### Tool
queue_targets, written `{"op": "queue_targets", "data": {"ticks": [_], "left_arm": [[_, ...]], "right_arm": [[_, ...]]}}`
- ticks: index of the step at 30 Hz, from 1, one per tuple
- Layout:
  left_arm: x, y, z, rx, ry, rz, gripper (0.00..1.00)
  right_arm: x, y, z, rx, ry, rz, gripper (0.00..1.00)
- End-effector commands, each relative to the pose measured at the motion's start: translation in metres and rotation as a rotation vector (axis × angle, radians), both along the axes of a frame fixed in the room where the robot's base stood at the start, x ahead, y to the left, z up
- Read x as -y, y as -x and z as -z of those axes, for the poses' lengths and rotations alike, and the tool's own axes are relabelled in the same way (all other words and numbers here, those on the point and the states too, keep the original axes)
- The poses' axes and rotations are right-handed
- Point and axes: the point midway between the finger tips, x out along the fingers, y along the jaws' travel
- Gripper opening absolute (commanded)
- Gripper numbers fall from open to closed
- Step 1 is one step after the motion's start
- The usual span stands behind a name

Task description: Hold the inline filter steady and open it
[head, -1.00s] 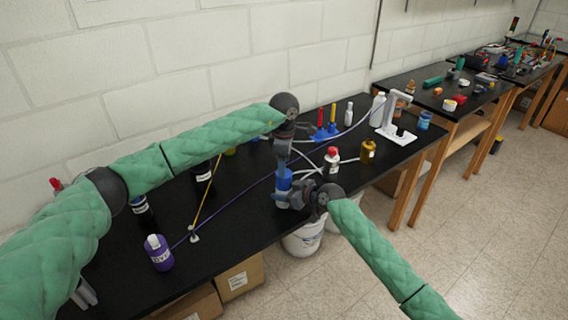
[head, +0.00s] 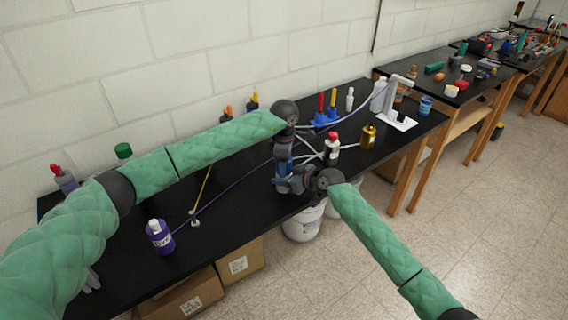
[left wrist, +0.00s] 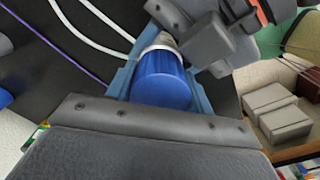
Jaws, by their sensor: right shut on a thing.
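The inline filter (left wrist: 165,80) shows in the left wrist view as a blue cylinder with a pale grey end at its far side. In the head view it is mostly hidden by my two grippers near the table's front edge. My left gripper (head: 284,165) comes from above; its two blue fingers lie on either side of the blue cylinder, open around it. My right gripper (head: 297,184) comes from the front right, low on the filter, and is shut on it. Its dark grey parts also show at the top of the left wrist view (left wrist: 205,42).
White tubes and a purple line run over the black table (head: 225,235). A purple bottle (head: 160,237) stands at the left front; a red-capped white bottle (head: 331,150) and an amber bottle (head: 367,136) stand right of my grippers. A white bucket (head: 303,224) is on the floor below.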

Motion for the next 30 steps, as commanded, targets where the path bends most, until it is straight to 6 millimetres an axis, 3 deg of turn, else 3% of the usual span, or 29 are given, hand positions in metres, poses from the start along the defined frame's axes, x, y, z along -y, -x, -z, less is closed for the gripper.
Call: {"op": "queue_targets", "data": {"ticks": [1,3,7,15,25,26,29,30], "left_arm": [[0.0001,-0.0002,-0.0001,0.0,0.0,0.0,0.35],[0.0001,-0.0002,-0.0002,0.001,0.0,0.0,0.24],[0.0,-0.0003,-0.0003,0.001,0.0,-0.032,0.24],[0.0001,-0.0003,-0.0006,0.001,0.001,-0.26,0.24],[0.0001,-0.0005,-0.0008,0.001,0.001,-0.293,0.24],[0.0001,-0.0005,-0.0008,0.001,0.001,-0.293,0.53],[0.0001,-0.0004,-0.0008,0.001,0.001,-0.292,0.73],[0.0002,-0.0004,-0.0007,0.001,0.001,-0.292,0.73]], "right_arm": [[-0.0002,0.0002,0.0001,0.0,0.0,0.0,0.0],[-0.0003,0.0003,0.0001,0.0,0.0,-0.001,0.0],[-0.0003,0.0004,0.0001,0.0,0.0,-0.001,0.0],[-0.0006,0.0006,0.0002,0.0,0.0,-0.001,0.0],[-0.0008,0.0006,0.0001,0.0,0.0,-0.001,0.0],[-0.0008,0.0007,0.0002,0.0,0.0,-0.001,0.0],[-0.0008,0.0007,0.0002,0.0,0.0,-0.001,0.0],[-0.0007,0.0006,0.0002,0.0,0.0,-0.001,0.0]]}}
